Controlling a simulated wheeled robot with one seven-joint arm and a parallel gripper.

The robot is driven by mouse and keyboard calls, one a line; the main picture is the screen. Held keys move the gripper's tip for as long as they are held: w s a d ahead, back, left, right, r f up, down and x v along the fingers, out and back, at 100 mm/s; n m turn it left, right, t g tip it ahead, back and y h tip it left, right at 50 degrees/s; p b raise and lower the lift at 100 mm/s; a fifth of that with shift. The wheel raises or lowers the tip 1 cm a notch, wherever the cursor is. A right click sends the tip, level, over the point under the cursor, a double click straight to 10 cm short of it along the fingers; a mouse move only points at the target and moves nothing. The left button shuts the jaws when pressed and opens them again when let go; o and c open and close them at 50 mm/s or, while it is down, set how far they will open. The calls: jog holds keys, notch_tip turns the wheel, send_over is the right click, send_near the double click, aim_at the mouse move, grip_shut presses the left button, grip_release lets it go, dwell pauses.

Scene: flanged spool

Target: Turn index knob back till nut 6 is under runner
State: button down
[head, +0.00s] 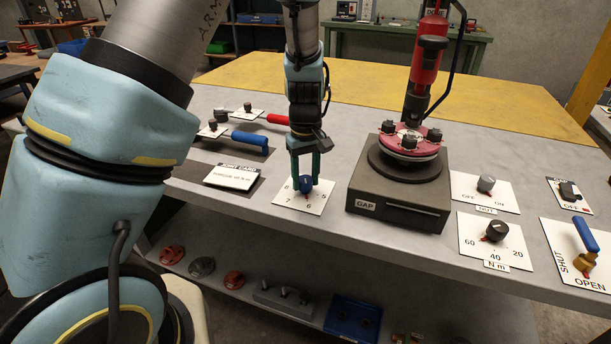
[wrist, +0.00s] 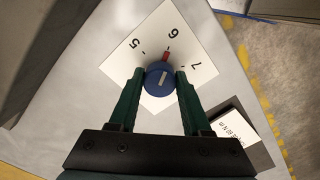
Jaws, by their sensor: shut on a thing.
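The index knob (head: 306,186) is blue, on a white plate (head: 318,198) marked with numbers including 5, 6 and 7. In the wrist view the knob (wrist: 158,82) has a white line on top, and a red pointer at its edge points close to the 6. My gripper (head: 305,178) is shut on the knob from above, one green finger on each side. The red flanged spool (head: 408,142) lies on a dark turntable with several black nuts on it. The red runner (head: 424,65) stands upright over its back part. I cannot read any nut numbers.
The turntable sits on a grey box (head: 400,200) labelled GAP. Switch plates (head: 485,190), a torque dial (head: 496,231) and a blue-handled valve (head: 585,238) are at the right.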

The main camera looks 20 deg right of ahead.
aim_at(305, 179)
jog(key=shift+w, duration=0.1)
dwell(0.3)
jog(key=shift+c, duration=1.8)
grip_release()
jog(key=shift+r, duration=0.15)
notch_tip(305, 179, up, 11)
jog(key=b, duration=0.2)
jog(key=shift+f, duration=0.2)
jog(key=s+a, duration=0.2)
jog(key=a, duration=1.3)
jog(key=s+a+f+m+t, duration=0.1)
jog(key=s+a, duration=0.1)
jog(key=a, duration=1.3)
jog(key=shift+a+t, duration=0.15)
jog(key=shift+t, duration=0.15)
